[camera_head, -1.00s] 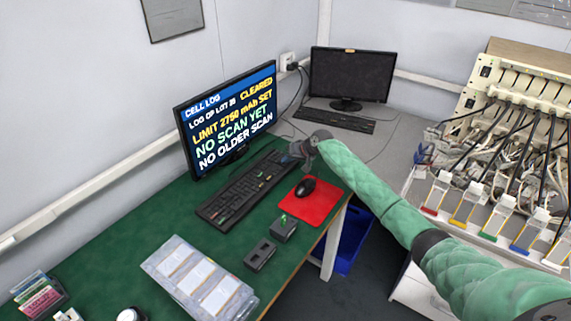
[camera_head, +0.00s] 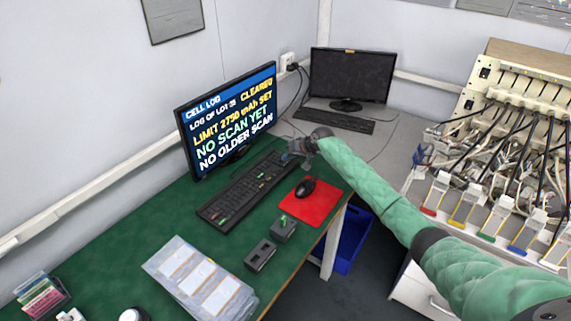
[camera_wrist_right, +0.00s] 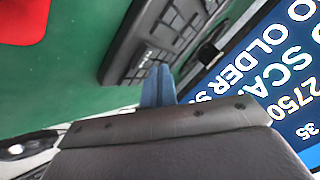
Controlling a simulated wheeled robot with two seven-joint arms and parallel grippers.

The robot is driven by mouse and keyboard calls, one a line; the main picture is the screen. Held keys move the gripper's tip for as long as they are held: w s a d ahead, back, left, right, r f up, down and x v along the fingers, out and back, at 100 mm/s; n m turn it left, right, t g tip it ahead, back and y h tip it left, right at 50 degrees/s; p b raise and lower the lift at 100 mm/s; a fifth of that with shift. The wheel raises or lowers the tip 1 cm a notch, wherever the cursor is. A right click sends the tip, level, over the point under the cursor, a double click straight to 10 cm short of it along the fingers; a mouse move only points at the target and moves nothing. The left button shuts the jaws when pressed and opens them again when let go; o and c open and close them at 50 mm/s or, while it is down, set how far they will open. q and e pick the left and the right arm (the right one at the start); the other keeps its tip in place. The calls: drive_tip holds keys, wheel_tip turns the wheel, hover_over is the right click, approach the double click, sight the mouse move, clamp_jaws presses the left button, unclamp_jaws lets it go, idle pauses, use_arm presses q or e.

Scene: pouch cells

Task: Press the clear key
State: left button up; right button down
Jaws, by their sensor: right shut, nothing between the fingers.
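The black keyboard (camera_head: 240,192) lies on the green desk in front of the lit monitor. A few of its keys are coloured, but I cannot tell which is the clear key. My right gripper (camera_head: 296,150) is at the keyboard's far right end, its fingers shut and empty. In the right wrist view the blue fingers (camera_wrist_right: 158,72) overlap the end of the keyboard (camera_wrist_right: 165,35); I cannot tell whether they touch a key. The lit monitor (camera_head: 228,118) shows "CELL LOG", "CLEARED" and "LIMIT 2750 mAh SET". My left gripper is not in view.
A black mouse (camera_head: 305,187) sits on a red mat (camera_head: 322,205) close to my right arm. Two small grey devices (camera_head: 261,255) and a clear tray of pouches (camera_head: 165,262) lie nearer on the desk. A dark monitor (camera_head: 352,75) and a second keyboard (camera_head: 338,121) stand behind.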

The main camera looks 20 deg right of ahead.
wheel_tip(320, 180, up, 5)
drive_tip(key=p, duration=0.3)
idle(0.4)
drive_tip(key=shift+f, duration=0.1)
idle(0.5)
